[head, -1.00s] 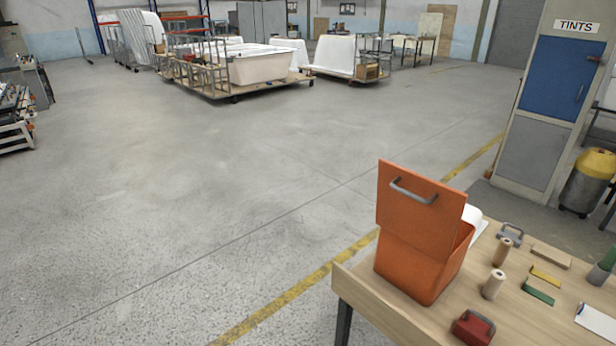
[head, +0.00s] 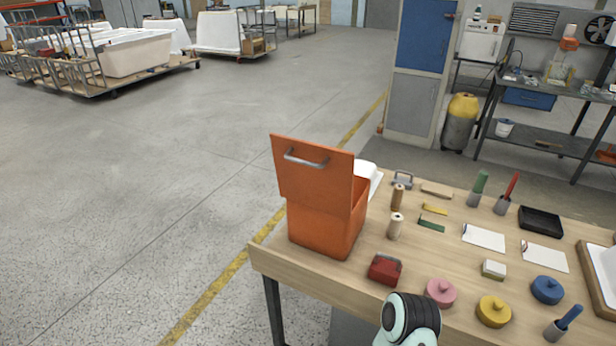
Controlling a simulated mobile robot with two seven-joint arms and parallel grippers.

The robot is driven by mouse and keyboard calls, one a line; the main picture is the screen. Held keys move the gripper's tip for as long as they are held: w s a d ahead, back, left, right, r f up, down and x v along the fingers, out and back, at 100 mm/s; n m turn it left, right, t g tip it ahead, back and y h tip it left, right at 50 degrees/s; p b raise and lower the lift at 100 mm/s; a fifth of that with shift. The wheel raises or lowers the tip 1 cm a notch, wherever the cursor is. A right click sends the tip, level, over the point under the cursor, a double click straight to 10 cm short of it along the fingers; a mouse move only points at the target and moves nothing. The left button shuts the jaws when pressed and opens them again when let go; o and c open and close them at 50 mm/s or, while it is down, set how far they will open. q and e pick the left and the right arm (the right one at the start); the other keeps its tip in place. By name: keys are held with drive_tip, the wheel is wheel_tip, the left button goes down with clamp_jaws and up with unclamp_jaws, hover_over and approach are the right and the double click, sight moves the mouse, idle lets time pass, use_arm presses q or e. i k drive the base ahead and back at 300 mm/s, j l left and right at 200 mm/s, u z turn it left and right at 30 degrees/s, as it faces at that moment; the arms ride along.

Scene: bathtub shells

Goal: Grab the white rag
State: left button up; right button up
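A white, soft-looking item (head: 368,175) shows behind the right side of the orange box (head: 318,222); the box hides part of it, and I cannot tell for sure that it is the white rag. The orange box stands on the left end of the wooden table (head: 272,262), its lid raised with a grey handle on it. A rounded mint and black part of my own arm comes in at the bottom, in front of the table. No fingers of either gripper show.
The table also holds wooden spools (head: 396,226), a red block (head: 384,269), pink (head: 441,292), yellow (head: 493,311) and blue (head: 547,289) lidded discs, white sheets (head: 484,237) and a black tray (head: 541,221). Open floor (head: 150,190) lies left of the table.

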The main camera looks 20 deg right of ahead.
sight(492, 271)
drive_tip(key=z, duration=2.2)
drive_tip(key=u, duration=0.55)
drive_tip(key=l+u, duration=0.25)
drive_tip(key=u, duration=0.2)
drive_tip(key=k+l+u, duration=0.15)
drive_tip(key=u, duration=0.3)
drive_tip(key=k+l+u, duration=0.1)
drive_tip(key=l+u, duration=0.15)
drive_tip(key=u, duration=0.2)
